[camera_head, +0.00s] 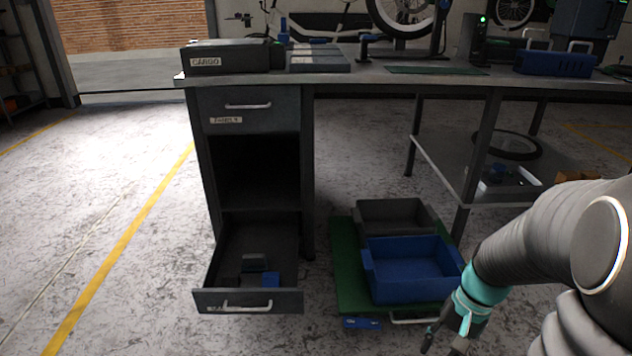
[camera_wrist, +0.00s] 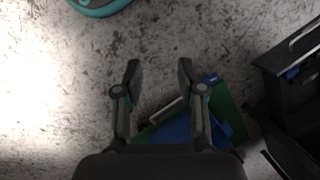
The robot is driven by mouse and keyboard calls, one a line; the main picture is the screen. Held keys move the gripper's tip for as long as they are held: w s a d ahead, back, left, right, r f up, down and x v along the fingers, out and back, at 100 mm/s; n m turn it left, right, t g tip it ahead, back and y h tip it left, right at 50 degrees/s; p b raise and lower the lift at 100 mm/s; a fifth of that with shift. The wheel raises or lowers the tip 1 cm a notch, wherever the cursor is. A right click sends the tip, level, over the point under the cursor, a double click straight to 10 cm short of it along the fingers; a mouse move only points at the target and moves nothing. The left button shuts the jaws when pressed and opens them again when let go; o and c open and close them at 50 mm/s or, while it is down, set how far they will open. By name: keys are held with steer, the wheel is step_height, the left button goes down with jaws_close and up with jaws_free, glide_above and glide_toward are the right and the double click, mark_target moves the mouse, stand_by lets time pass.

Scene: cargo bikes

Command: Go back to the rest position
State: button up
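My gripper (camera_head: 443,342) hangs low at the bottom right of the head view, in front of the blue crate (camera_head: 411,268). In the wrist view my gripper (camera_wrist: 158,72) has its two fingers apart, with only bare floor between the tips. Nothing is held. My arm bends down from the right edge of the head view.
The blue crate and a grey crate (camera_head: 394,216) sit on a green platform (camera_head: 347,262) on the floor. The lower drawer (camera_head: 248,301) stands open with small items inside. The workbench (camera_head: 345,77) spans the back. Floor at left is clear.

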steer(key=s+a+r+n+t+h+p, duration=0.1)
steer(key=s+a+r+n+t, duration=0.2)
steer(key=r, duration=0.7)
steer(key=s+a+r+n+t+h+p, duration=0.1)
steer(key=a+r, duration=0.4)
steer(key=r, duration=0.5)
steer(key=s+n+t+p, duration=0.1)
steer(key=s+n+t, duration=0.1)
steer(key=shift+a+t+h, duration=0.15)
steer(key=shift+t+h, duration=0.15)
steer(key=shift+h, duration=0.1)
stand_by(0.5)
